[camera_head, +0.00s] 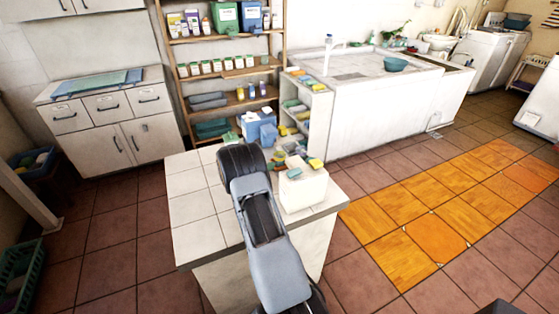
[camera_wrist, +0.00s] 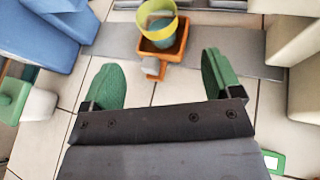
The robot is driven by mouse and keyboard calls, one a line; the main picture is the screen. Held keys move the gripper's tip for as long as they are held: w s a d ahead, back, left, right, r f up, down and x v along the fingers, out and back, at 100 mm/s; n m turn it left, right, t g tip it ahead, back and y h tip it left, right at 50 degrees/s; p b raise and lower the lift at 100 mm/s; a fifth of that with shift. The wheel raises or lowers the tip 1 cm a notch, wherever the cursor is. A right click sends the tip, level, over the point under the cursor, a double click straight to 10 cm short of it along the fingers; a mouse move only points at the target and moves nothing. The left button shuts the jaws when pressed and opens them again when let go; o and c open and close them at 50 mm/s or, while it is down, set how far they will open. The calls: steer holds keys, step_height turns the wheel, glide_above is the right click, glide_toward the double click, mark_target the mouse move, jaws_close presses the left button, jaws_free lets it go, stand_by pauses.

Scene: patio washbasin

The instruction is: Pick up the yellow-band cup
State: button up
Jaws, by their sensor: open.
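In the wrist view, a cup with a yellow band (camera_wrist: 158,18) around its rim stands in or over a square orange container (camera_wrist: 172,48) at the top centre. Blue-green shows below the band. My gripper (camera_wrist: 160,78) is open and empty, its two green finger pads wide apart. The cup lies beyond the fingertips, roughly between them in the picture, and apart from them. In the head view, my arm reaches over the white tiled counter (camera_head: 195,205) and hides part of it; I cannot make out the cup or fingers there.
A blue box (camera_head: 259,131) and a white box (camera_head: 303,190) with sponges on top stand on the counter. In the wrist view, a blue object (camera_wrist: 38,38) is at left and pale blocks (camera_wrist: 290,45) at right.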

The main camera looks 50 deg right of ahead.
mark_target(275, 158)
steer(key=shift+w+p+x, duration=0.1)
steer(key=shift+p+x, duration=0.35)
steer(key=shift+x, duration=1.7)
steer(key=shift+w+p+x, duration=0.15)
steer(key=shift+p+x, duration=0.25)
steer(key=shift+x, duration=1.7)
steer(key=c, duration=1)
